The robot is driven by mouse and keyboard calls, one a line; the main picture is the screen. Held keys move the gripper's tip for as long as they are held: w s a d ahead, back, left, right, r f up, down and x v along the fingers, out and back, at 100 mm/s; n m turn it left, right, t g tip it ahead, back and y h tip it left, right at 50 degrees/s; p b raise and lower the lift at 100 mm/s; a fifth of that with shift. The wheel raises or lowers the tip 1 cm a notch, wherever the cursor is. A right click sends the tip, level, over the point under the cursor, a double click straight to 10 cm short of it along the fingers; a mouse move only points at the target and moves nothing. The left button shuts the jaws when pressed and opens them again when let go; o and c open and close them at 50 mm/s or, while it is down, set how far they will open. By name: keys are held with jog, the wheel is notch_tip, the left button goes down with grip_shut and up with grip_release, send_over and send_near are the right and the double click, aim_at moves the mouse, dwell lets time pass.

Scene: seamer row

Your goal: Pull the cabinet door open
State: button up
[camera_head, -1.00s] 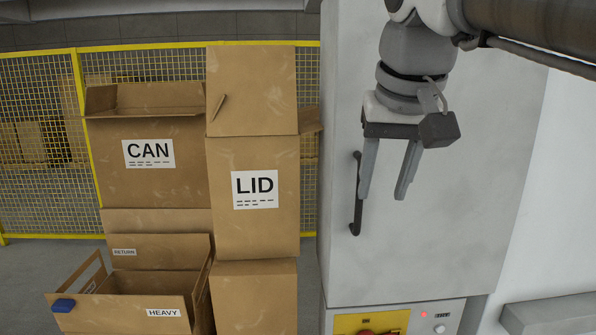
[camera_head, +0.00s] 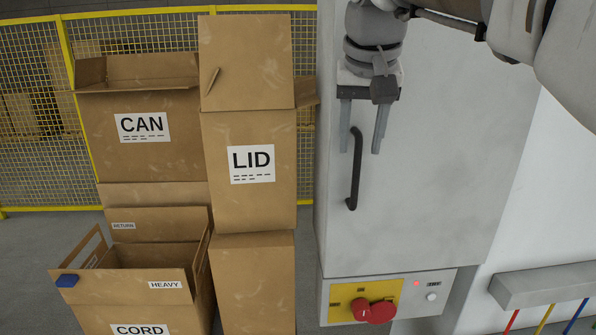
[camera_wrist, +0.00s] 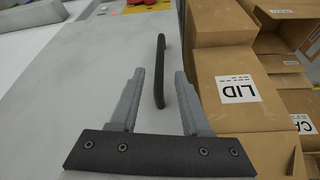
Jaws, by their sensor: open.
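The cabinet door (camera_head: 440,170) is a large pale grey panel and looks closed. Its black vertical bar handle (camera_head: 355,170) is near the door's left edge. My gripper (camera_head: 360,150) points down in front of the door's upper left, with its two grey fingers apart and nothing held. In the head view the fingers are on either side of the handle's upper end. In the wrist view the handle (camera_wrist: 160,70) shows between and beyond the open fingers (camera_wrist: 155,80). I cannot tell how far the fingertips are from the door surface.
Cardboard boxes marked LID (camera_head: 248,195) and CAN (camera_head: 150,150) stand close on the left. Below the door is a control panel (camera_head: 390,297) with a red knob. A yellow-framed mesh fence (camera_head: 35,130) stands behind. A grey ledge (camera_head: 540,287) with coloured cables is at lower right.

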aim_at(358, 163)
jog(key=x, duration=0.7)
jog(key=shift+w+f, duration=0.1)
jog(key=shift+f, duration=0.15)
grip_shut()
dwell(1.1)
